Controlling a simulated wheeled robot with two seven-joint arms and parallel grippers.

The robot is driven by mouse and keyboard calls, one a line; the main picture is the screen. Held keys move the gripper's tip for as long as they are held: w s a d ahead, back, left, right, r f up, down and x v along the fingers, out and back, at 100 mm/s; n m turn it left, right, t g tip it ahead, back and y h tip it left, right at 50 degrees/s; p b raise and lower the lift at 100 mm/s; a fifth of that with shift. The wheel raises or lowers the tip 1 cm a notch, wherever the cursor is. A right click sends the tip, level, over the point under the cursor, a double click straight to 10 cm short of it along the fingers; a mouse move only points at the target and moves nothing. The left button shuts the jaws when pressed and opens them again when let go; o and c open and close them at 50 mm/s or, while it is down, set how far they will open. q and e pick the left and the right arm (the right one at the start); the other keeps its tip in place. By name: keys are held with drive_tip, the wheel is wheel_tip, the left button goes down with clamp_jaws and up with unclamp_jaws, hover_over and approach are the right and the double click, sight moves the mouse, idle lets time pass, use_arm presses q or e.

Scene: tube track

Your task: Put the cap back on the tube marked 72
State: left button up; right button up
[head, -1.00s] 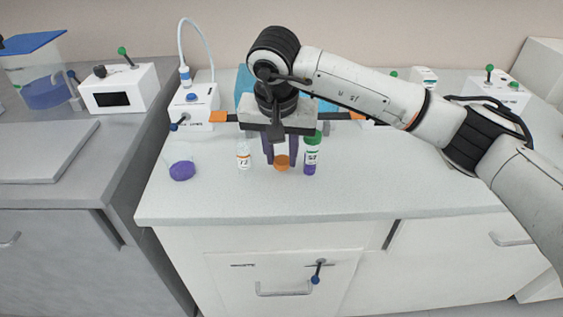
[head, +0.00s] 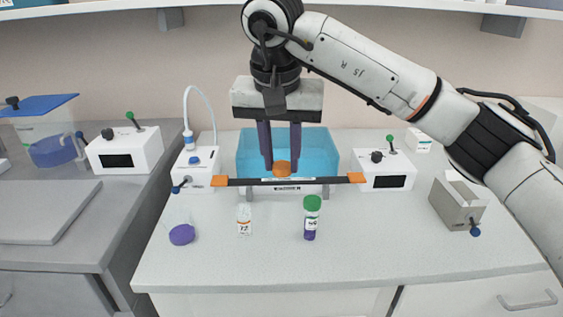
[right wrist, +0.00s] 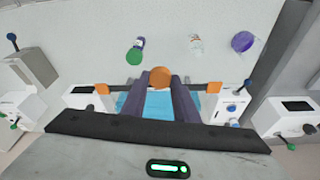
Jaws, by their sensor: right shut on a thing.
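My right gripper (head: 281,165) is shut on an orange cap (head: 282,169) and holds it raised in front of the blue bath. The cap also shows between the fingertips in the right wrist view (right wrist: 160,77). The tube marked 72 (head: 244,221) stands upright and uncapped on the white counter, below and to the left of the cap. In the right wrist view this pale tube (right wrist: 195,42) is small and blurred. A tube with a green cap and purple contents (head: 311,218) stands upright to its right. My left gripper is not in view.
A flask with purple liquid (head: 181,233) stands left of the tubes. Behind them are a blue bath (head: 240,150), a dark bar with orange ends (head: 330,180) and white devices (head: 383,170). A grey box (head: 458,205) stands at right. The front counter (head: 350,262) is clear.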

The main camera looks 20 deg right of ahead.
drive_tip(key=shift+f, duration=0.1)
drive_tip(key=shift+s+d+f, duration=0.2)
drive_tip(key=shift+f, duration=0.05)
drive_tip(key=s+d+f+n, duration=0.2)
drive_tip(key=s+f, duration=0.3)
drive_tip(key=s, duration=0.2)
drive_tip(key=s+d+f+n+y, duration=0.1)
drive_tip(key=s+d+f+n, duration=0.1)
drive_tip(key=s+f, duration=0.3)
drive_tip(key=s+n, duration=0.1)
drive_tip(key=s, duration=0.2)
drive_tip(key=shift+f, duration=0.4)
drive_tip(key=shift+s, duration=0.1)
